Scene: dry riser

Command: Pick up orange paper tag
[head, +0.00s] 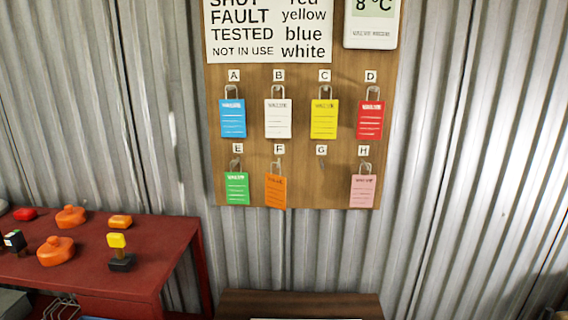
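The orange paper tag (276,191) hangs from the hook under label F, in the lower row of a wooden board (300,222) on the wall. It hangs slightly tilted. The green tag (237,189) hangs to its left under E. The hook at G, to its right, holds no tag. The white tag (278,118) hangs above it under B. Neither of my grippers is in view.
Blue (232,118), yellow (324,119), red (370,120) and pink (363,191) tags hang on the same board. A red bench (150,262) with several orange objects stands at lower left. A brown wooden surface (300,301) lies below the board.

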